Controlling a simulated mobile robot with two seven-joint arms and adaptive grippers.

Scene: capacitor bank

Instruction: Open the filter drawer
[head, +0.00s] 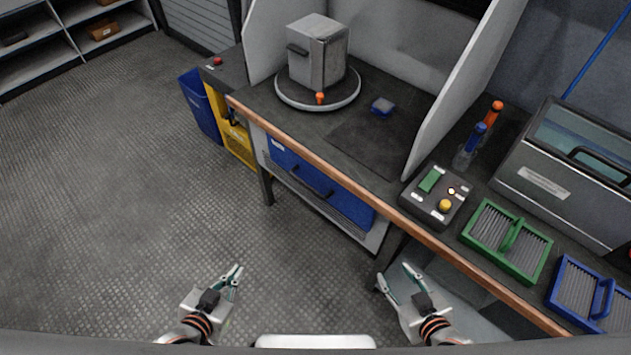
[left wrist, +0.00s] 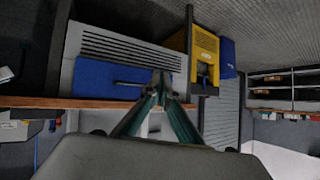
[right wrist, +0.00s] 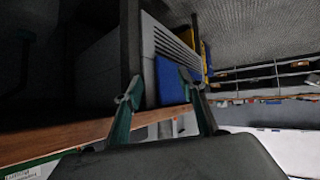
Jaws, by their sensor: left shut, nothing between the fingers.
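The blue drawer front (head: 345,200) sits in a light grey cabinet under the workbench and looks flush with it. A dark bar handle (head: 313,182) crosses the drawer front. The drawer also shows in the left wrist view (left wrist: 100,80) and the right wrist view (right wrist: 169,82). My left gripper (head: 236,272) is shut and empty, in the air in front of the bench, well apart from the handle. My right gripper (head: 392,275) is open and empty, in front of the bench to the right of the drawer, touching nothing.
The workbench (head: 290,140) has a wooden front edge above the drawer. On it are a grey box (head: 317,52) on a turntable, a control box (head: 436,195) and a green-framed filter (head: 507,242). The floor in front is clear.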

